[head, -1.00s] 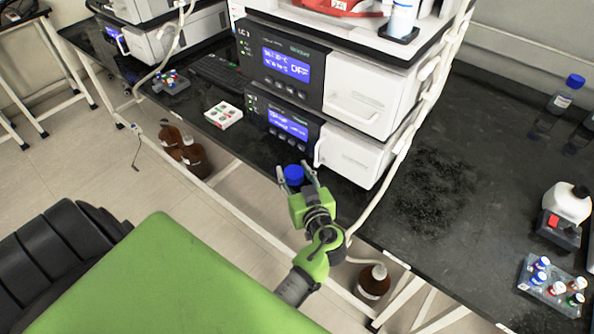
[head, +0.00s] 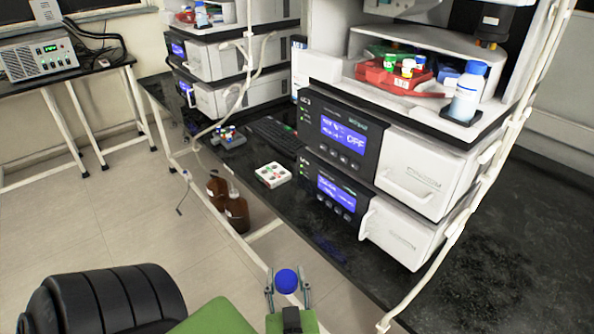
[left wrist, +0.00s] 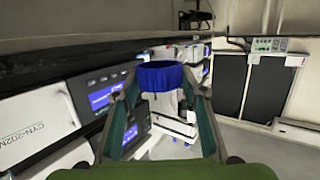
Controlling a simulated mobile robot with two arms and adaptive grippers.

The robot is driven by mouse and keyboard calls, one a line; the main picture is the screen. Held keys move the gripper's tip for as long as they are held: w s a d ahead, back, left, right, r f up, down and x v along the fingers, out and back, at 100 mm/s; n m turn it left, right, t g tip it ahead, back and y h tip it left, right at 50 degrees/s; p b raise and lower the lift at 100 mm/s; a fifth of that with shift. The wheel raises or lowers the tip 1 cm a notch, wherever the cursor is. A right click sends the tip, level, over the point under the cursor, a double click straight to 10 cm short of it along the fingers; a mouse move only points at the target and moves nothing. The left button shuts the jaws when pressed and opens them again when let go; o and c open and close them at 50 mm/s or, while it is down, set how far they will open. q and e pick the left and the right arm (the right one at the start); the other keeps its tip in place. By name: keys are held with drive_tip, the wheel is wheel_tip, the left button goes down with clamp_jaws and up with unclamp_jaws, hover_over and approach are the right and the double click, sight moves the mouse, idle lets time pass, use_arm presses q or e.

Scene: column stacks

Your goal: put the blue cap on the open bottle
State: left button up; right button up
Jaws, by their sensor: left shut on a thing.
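The blue cap (head: 286,281) is between the two fingers of my left gripper (head: 287,289), which is shut on it, at the bottom of the head view in front of the bench edge. In the left wrist view the cap (left wrist: 160,75) shows between the fingertips of my left gripper (left wrist: 160,90). I cannot pick out an open bottle in these views. A white bottle with a blue cap (head: 467,92) stands on the right instrument stack. My right gripper is not in view.
The black bench (head: 345,255) carries instrument stacks (head: 400,190), with a white box (head: 273,175) and a rack of small vials (head: 229,137) near its front edge. Brown bottles (head: 236,212) stand low beside the bench frame. Bare bench top lies at right.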

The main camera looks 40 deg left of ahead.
use_arm(q)
drive_tip(key=shift+s+r, duration=0.15)
idle(0.3)
drive_tip(key=shift+r+p, duration=0.85)
drive_tip(key=shift+r, duration=0.3)
drive_tip(key=shift+f, duration=0.1)
